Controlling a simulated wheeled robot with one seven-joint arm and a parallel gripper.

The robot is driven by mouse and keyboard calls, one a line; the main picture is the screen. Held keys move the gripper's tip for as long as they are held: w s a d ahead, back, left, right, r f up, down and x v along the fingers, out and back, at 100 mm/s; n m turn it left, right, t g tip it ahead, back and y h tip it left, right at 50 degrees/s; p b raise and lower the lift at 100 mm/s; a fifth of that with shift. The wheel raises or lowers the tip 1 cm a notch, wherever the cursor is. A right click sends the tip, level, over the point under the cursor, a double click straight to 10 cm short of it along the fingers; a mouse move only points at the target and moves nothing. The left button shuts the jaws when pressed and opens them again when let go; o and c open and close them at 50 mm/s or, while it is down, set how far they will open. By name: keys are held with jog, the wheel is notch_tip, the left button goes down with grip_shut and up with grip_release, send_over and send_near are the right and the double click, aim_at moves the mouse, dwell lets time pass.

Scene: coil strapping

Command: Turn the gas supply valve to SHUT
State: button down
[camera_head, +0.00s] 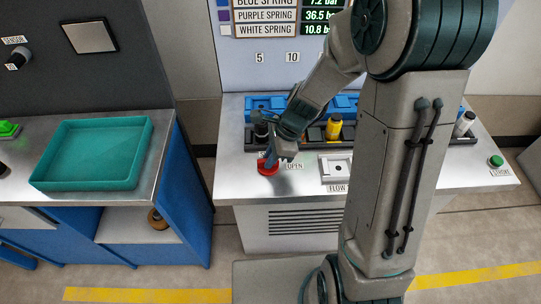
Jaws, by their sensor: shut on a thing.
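The red valve knob (267,169) sits on the metal bench top, left of centre. An "OPEN" label (295,166) is just to its right. Another small label beside the knob is mostly hidden behind my gripper. My gripper (271,157) reaches down from the upper right and is shut on the red valve knob. The fingers cover the knob's top, so its exact turn cannot be told.
A "FLOW" panel (337,170) is right of the valve. Behind stand black racks with a yellow-topped cylinder (334,126) and blue bins (265,103). A green button (496,161) is at the far right. A teal tray (92,182) lies on the left bench.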

jog(key=n, duration=0.2)
jog(key=n+g, duration=0.1)
jog(key=n, duration=0.1)
jog(key=shift+w+r+g+p, duration=0.1)
jog(key=shift+w+g+p, duration=0.05)
jog(key=shift+g+p, duration=0.2)
jog(key=n+g+h, duration=0.1)
jog(key=n, duration=0.3)
jog(key=shift+w+a+n+p, duration=0.1)
jog(key=shift+n+p, duration=0.25)
jog(key=shift+n, duration=0.05)
jog(key=n+g+h, duration=0.1)
jog(key=n, duration=0.2)
jog(key=shift+w+a+n+h, duration=0.1)
jog(key=shift+n+h, duration=0.2)
jog(key=n, duration=0.2)
jog(key=n+h, duration=0.1)
jog(key=n, duration=0.1)
jog(key=shift+g+h, duration=0.3)
jog(key=shift+g, duration=0.05)
jog(key=shift+a+n, duration=0.1)
jog(key=shift+n, duration=0.3)
jog(key=c, duration=1.4)
grip_release()
jog(key=shift+c, duration=0.2)
jog(key=v, duration=1.3)
jog(key=shift+r+b, duration=0.35)
